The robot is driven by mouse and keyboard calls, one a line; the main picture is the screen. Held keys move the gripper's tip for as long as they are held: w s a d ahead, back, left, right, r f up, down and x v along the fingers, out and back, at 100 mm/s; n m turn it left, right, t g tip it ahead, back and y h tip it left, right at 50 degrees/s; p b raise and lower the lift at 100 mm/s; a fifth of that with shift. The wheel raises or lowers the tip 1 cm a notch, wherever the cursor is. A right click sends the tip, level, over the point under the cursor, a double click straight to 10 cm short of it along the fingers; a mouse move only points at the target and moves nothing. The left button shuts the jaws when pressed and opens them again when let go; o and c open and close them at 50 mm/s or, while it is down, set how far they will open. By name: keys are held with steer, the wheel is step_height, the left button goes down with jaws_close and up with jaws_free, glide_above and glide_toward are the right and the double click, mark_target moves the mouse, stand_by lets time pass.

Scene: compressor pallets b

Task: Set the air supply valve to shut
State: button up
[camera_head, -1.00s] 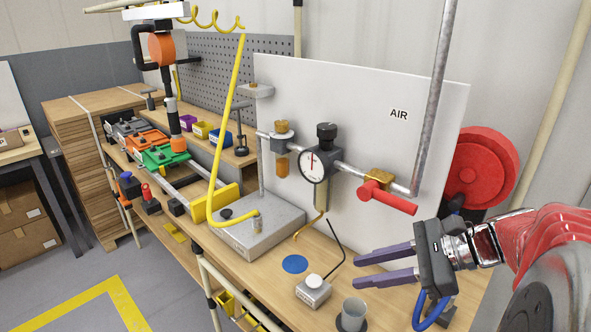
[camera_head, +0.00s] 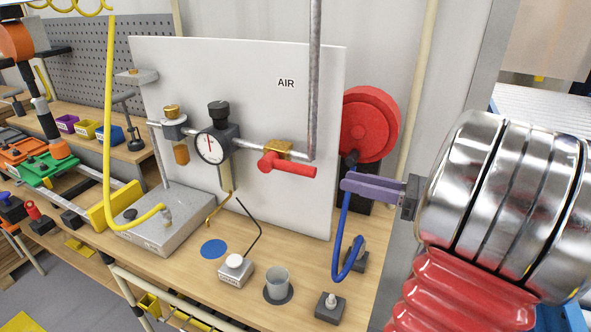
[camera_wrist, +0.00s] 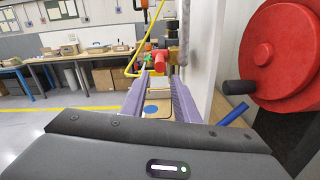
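The air supply valve has a brass body (camera_head: 278,150) on a horizontal pipe and a red lever handle (camera_head: 290,168). The handle points right, roughly along the pipe, in front of the white panel marked AIR. In the wrist view the handle (camera_wrist: 158,62) shows end-on beyond the fingertips. My gripper (camera_head: 345,187) is to the right of the handle, slightly lower in the picture, pointing left, apart from it. In the head view its fingers overlap edge-on. In the wrist view my gripper (camera_wrist: 160,82) has its two purple fingers spread with nothing between them.
A red round reel (camera_head: 370,122) with a blue hose (camera_head: 343,225) stands right of the panel, close behind my fingers. A pressure gauge (camera_head: 210,147) is left of the valve. A grey cup (camera_head: 277,282) and a white-knobbed block (camera_head: 236,268) stand on the bench below.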

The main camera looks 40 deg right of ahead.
steer(key=shift+w+a, duration=0.1)
steer(key=shift+w, duration=0.05)
glide_toward(276, 164)
steer(key=shift+w+d+f+x, duration=0.1)
steer(key=shift+d+x, duration=0.05)
steer(key=shift+x, duration=0.7)
steer(key=shift+w+d+f+x, duration=0.1)
steer(key=shift+d+x, duration=0.05)
steer(key=shift+x, duration=0.7)
steer(key=shift+w+d+f+x, duration=0.1)
steer(key=shift+d+x, duration=0.05)
steer(key=shift+x, duration=0.7)
jaws_close()
steer(key=shift+s, duration=0.1)
